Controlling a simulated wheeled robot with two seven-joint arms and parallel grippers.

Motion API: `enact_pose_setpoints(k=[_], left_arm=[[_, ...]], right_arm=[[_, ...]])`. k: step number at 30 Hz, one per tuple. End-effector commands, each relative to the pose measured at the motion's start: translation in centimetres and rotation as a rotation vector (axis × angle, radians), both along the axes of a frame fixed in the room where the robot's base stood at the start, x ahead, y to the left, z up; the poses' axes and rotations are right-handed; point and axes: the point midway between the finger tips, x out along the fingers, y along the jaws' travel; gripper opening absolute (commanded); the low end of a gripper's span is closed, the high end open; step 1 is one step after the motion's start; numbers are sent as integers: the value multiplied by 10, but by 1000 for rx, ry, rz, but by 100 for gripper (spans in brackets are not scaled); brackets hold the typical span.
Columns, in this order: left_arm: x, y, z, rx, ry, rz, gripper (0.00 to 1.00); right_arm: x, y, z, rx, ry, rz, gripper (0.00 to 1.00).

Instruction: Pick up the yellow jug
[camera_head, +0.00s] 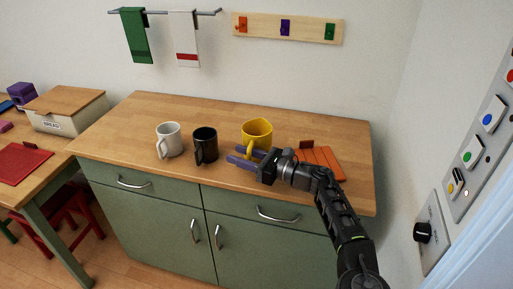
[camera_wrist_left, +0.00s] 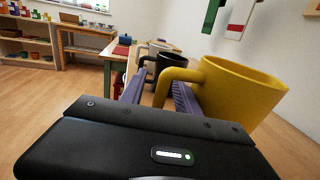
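The yellow jug (camera_head: 258,131) stands upright on the wooden counter, right of a black mug (camera_head: 205,144) and a white mug (camera_head: 168,140). My left gripper (camera_head: 235,153) is at the jug's near side, with its purple fingers pointing left. In the left wrist view the jug (camera_wrist_left: 235,90) fills the right side, and its handle (camera_wrist_left: 166,88) lies between the two spread fingers. The fingers are apart, with a gap beside the handle. Whether a finger touches the jug I cannot tell. My right gripper is not in view.
An orange slatted board (camera_head: 322,160) lies right of the jug, partly behind my arm. The counter (camera_head: 115,140) is clear at its left end. A wall panel with buttons (camera_head: 485,135) is at the right. A bread box (camera_head: 62,118) stands on the left table.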

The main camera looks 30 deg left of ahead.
Motion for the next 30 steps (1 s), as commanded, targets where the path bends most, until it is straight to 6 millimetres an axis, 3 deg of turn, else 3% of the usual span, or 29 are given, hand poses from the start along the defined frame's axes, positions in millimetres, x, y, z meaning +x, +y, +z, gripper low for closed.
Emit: enact_pose_setpoints(k=[5,19,30], left_arm=[[0,0,0,0,0,0,38],[0,0,0,0,0,0,0],[0,0,0,0,0,0,0]], right_arm=[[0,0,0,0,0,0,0],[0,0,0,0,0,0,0],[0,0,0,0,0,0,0]])
